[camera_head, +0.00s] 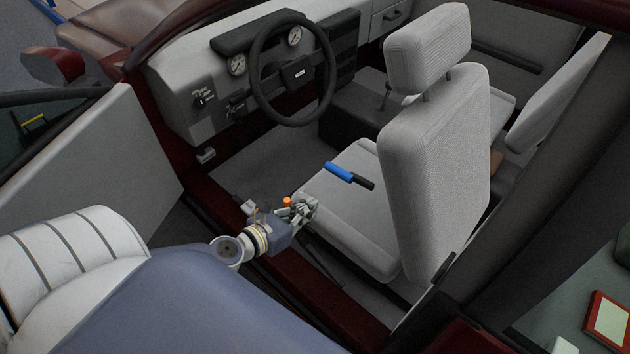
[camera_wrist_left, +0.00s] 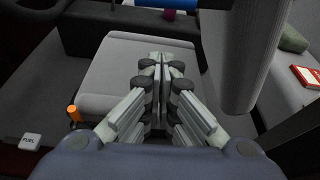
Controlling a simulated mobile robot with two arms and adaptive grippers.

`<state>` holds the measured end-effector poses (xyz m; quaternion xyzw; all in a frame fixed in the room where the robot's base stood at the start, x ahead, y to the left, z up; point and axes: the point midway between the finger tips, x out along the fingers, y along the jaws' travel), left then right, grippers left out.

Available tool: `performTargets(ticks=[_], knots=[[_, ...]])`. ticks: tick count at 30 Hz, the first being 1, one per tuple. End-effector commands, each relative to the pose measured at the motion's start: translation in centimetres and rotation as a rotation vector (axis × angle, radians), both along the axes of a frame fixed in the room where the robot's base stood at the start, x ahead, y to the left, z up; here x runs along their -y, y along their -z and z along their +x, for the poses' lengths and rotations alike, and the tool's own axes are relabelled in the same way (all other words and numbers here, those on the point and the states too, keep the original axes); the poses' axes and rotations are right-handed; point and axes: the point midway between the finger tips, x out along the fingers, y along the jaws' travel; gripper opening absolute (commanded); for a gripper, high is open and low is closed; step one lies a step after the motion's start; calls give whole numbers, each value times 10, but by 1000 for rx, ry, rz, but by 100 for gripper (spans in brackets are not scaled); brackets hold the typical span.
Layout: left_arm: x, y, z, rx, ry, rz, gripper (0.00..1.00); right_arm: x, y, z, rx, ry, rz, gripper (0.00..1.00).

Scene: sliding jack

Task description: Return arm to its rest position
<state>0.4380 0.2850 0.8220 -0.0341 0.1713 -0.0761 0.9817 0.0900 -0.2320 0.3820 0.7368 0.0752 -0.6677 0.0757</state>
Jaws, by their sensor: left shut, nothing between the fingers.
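My left gripper (camera_head: 303,210) is at the near edge of the driver's seat cushion (camera_head: 345,215), inside the open car door. In the left wrist view its fingers (camera_wrist_left: 160,60) are closed together with nothing between them, over the seat cushion. My left arm reaches in from the lower left. My right gripper is in neither view.
An orange knob (camera_head: 287,201) is close beside the gripper. The seat back (camera_head: 435,170), steering wheel (camera_head: 292,70), red door sill (camera_head: 330,300) and open door (camera_head: 90,165) surround the area. A fuel lever (camera_wrist_left: 30,141) is low left.

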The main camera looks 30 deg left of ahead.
Motion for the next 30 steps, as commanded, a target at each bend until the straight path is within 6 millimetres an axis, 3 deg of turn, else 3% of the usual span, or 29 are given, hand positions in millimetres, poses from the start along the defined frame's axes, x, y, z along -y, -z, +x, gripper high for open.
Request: performTargets(ticks=[10, 14, 17, 22, 26, 30], knots=[[-2, 1, -5, -6, -9, -9, 0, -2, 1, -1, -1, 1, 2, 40], [-22, 32, -6, -74, -106, -102, 0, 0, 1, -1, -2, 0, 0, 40], [-49, 82, -14, -175, -271, -263, 0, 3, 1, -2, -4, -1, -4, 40], [-88, 187, -55, -356, -660, -640, 0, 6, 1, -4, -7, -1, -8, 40], [-95, 262, -104, -454, -983, -932, 0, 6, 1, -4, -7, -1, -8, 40], [-79, 334, -169, -517, -1355, -1236, 0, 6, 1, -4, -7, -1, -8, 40]])
